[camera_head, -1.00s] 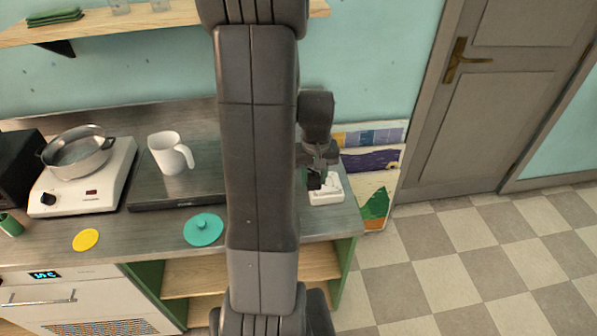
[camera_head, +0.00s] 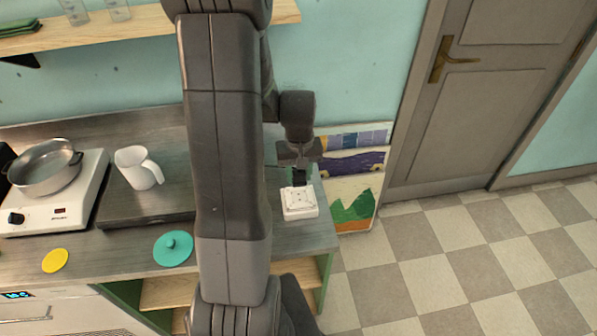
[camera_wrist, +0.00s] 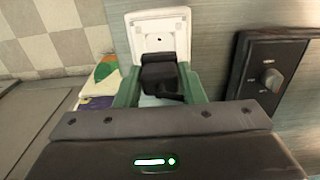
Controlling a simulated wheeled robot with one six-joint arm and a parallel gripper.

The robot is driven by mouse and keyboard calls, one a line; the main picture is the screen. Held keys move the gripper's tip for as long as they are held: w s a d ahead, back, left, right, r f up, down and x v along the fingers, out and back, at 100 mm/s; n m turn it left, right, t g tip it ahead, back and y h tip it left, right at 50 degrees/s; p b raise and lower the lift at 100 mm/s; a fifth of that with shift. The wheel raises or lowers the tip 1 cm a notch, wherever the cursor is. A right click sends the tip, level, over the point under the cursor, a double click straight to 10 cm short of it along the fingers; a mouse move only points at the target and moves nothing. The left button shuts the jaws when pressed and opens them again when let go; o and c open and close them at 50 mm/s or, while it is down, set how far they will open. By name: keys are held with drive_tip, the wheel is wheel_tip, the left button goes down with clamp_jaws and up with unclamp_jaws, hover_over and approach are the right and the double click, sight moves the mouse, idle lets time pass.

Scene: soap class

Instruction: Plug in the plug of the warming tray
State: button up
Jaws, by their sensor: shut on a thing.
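My gripper (camera_wrist: 160,88) is shut on a black plug (camera_wrist: 160,72), held between its green fingers in the wrist view. In the head view the dark plug (camera_head: 300,177) is at the back edge of a white socket box (camera_head: 300,207). The socket's square face (camera_wrist: 160,22) lies just beyond the plug in the wrist view. Whether the plug touches the socket or its pins are in cannot be told. The dark, flat warming tray (camera_head: 125,212) lies on the counter, partly hidden by my arm. Its knob panel (camera_wrist: 270,75) shows at the right in the wrist view.
A white mug (camera_head: 138,167) stands on the warming tray. A pot (camera_head: 45,168) sits on a white hot plate (camera_head: 85,200) at left. A teal lid (camera_head: 174,250) and yellow disc (camera_head: 55,261) lie in front. The counter's right end is close to the socket.

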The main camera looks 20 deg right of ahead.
drive_tip(key=b, duration=0.4)
hover_over(299, 197)
drive_tip(key=shift+f, duration=2.7)
drive_tip(key=shift+f+b, duration=0.6)
drive_tip(key=o, duration=1)
wheel_tip(299, 197, up, 14)
drive_tip(key=shift+f+b, duration=0.1)
drive_tip(key=shift+b, duration=0.3)
wheel_tip(299, 197, down, 14)
drive_tip(key=shift+r+p, duration=0.1)
drive_tip(key=shift+p, duration=0.3)
idle(0.6)
